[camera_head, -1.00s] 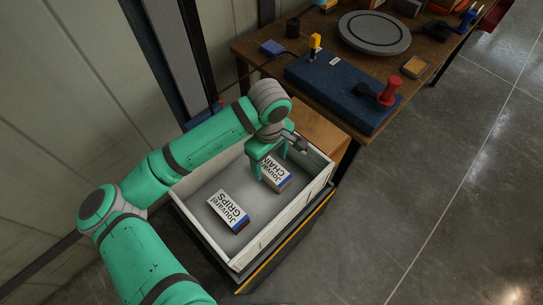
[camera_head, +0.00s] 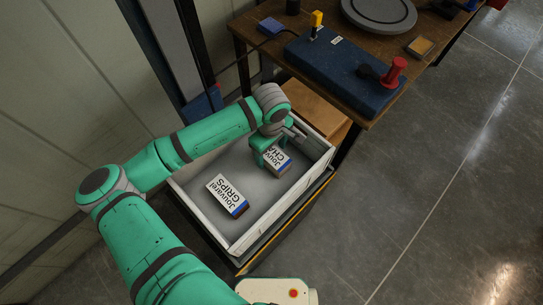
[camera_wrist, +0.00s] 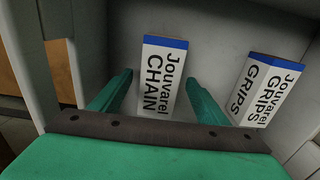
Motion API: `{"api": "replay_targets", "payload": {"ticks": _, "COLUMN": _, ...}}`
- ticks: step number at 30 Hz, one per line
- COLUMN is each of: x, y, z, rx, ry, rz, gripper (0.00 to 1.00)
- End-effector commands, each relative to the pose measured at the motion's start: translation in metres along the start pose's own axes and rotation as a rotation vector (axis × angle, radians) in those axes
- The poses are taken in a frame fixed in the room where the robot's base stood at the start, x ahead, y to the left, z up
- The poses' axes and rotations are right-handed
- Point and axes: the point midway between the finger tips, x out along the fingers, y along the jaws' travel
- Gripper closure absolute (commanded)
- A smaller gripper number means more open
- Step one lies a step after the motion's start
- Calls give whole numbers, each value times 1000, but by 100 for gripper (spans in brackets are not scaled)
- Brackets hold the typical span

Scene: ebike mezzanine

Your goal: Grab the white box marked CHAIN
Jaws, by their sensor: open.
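The white box marked CHAIN (camera_head: 280,162) has a blue band at one end and lies in a white-walled open bin, near the bin's far right end. In the wrist view the CHAIN box (camera_wrist: 164,78) lies ahead, between the lines of my two fingers. My gripper (camera_head: 268,160) is over the box in the head view and hides part of it. In the wrist view my gripper (camera_wrist: 160,90) is open, one green finger on each side of the box's near end. I cannot tell whether the fingers touch it.
A similar white box marked GRIPS (camera_head: 227,195) lies in the same bin (camera_head: 248,240), to the right of the CHAIN box in the wrist view (camera_wrist: 268,90). The bin walls stand close around my gripper. A wooden workbench (camera_head: 330,85) with a blue case (camera_head: 345,72) stands beyond the bin.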

Motion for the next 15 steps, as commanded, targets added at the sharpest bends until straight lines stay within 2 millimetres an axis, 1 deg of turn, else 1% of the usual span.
{"api": "replay_targets", "payload": {"ticks": 1, "x": 7, "y": 0, "z": 0, "rx": 0, "ry": 0, "rz": -2, "gripper": 31}}
{"api": "replay_targets", "payload": {"ticks": 4, "x": 15, "y": 0, "z": 0, "rx": 0, "ry": -1, "rz": -1, "gripper": 31}}
{"api": "replay_targets", "payload": {"ticks": 7, "x": 19, "y": 0, "z": 0, "rx": 0, "ry": 0, "rz": 0, "gripper": 31}}
{"api": "replay_targets", "payload": {"ticks": 12, "x": 19, "y": 0, "z": 0, "rx": 0, "ry": 0, "rz": 0, "gripper": 31}}
{"api": "replay_targets", "payload": {"ticks": 13, "x": 19, "y": 0, "z": 0, "rx": 0, "ry": 0, "rz": 0, "gripper": 34}}
{"api": "replay_targets", "payload": {"ticks": 14, "x": 19, "y": 0, "z": 0, "rx": 0, "ry": 0, "rz": 0, "gripper": 41}}
{"api": "replay_targets", "payload": {"ticks": 15, "x": 19, "y": 0, "z": 0, "rx": 0, "ry": 0, "rz": 0, "gripper": 50}}
